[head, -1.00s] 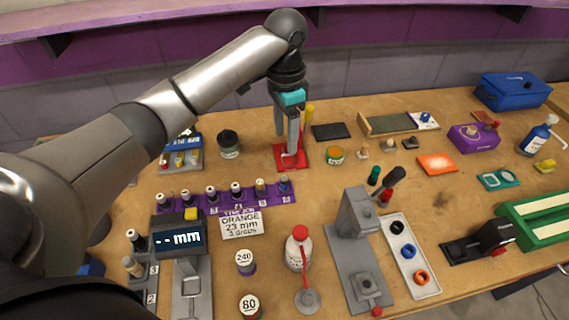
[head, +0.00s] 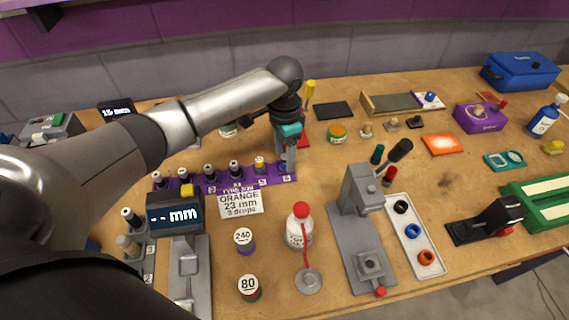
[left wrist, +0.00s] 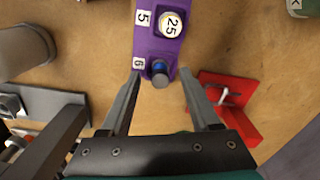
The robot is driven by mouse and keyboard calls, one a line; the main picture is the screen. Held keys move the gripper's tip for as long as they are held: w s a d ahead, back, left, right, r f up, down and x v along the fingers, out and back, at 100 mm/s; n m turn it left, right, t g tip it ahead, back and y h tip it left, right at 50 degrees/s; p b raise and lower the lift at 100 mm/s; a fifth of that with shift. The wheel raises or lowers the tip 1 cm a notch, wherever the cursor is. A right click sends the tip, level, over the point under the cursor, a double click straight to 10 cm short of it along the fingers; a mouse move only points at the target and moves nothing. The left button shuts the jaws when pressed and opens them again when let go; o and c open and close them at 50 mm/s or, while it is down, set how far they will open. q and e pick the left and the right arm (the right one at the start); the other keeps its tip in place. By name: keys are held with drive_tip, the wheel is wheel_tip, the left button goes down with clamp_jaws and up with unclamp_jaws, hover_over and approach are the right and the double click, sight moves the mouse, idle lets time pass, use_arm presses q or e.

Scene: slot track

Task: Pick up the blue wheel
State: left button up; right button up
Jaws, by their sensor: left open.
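My left gripper (head: 285,160) is open and points down over the right end of the purple numbered rack (head: 225,186). In the left wrist view, a small dark-topped piece with a blue band (left wrist: 160,68) stands at slot 6 of the rack (left wrist: 168,52). It lies between the two open fingertips, which appear apart from it. In the head view the gripper largely hides this piece. A separate blue ring (head: 412,231) lies in the white tray (head: 428,258) between a black ring (head: 401,207) and an orange ring (head: 426,257). My right gripper is not in view.
A red stand (left wrist: 232,98) is close beside the right finger in the left wrist view. A sign (head: 241,203), a red-capped bottle (head: 299,226) and a grey press (head: 362,230) stand nearer the front. Several other banded pieces fill the rack.

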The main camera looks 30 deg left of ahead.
use_arm(q)
drive_tip(key=shift+f, duration=0.85)
drive_tip(key=shift+c, duration=0.3)
clamp_jaws()
